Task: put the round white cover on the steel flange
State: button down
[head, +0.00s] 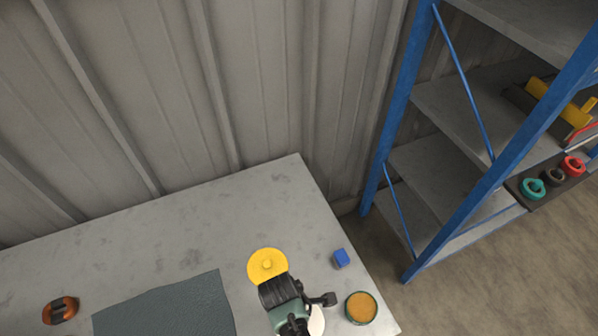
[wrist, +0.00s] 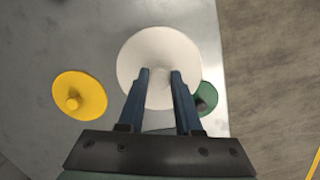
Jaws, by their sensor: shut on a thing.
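The round white cover (wrist: 158,48) is a pale disc in the middle of the wrist view. My gripper (wrist: 160,78) is shut on its small central knob, which is mostly hidden between the two blue-grey fingers. In the head view, only a sliver of the white cover (head: 317,321) shows beside my arm, at the bottom edge. The fingertips are hidden there. I cannot tell how far the cover is above the table. I cannot make out the steel flange in either view; the cover or my arm may hide it.
A yellow knobbed disc (head: 267,265) lies beside my arm. A blue block (head: 341,259) and a green-rimmed round thing with an orange top (head: 361,308) are near the table's right edge. A dark mat (head: 170,308) and an orange-black object (head: 60,310) lie left. A blue-framed shelf (head: 400,120) stands right.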

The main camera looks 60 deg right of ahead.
jog(key=shift+f, duration=0.25)
jog(key=shift+f, duration=0.15)
jog(key=c, duration=0.6)
grip_release()
notch_tip(320, 180, up, 12)
jog(key=w+a, duration=0.1)
jog(key=shift+w, duration=0.25)
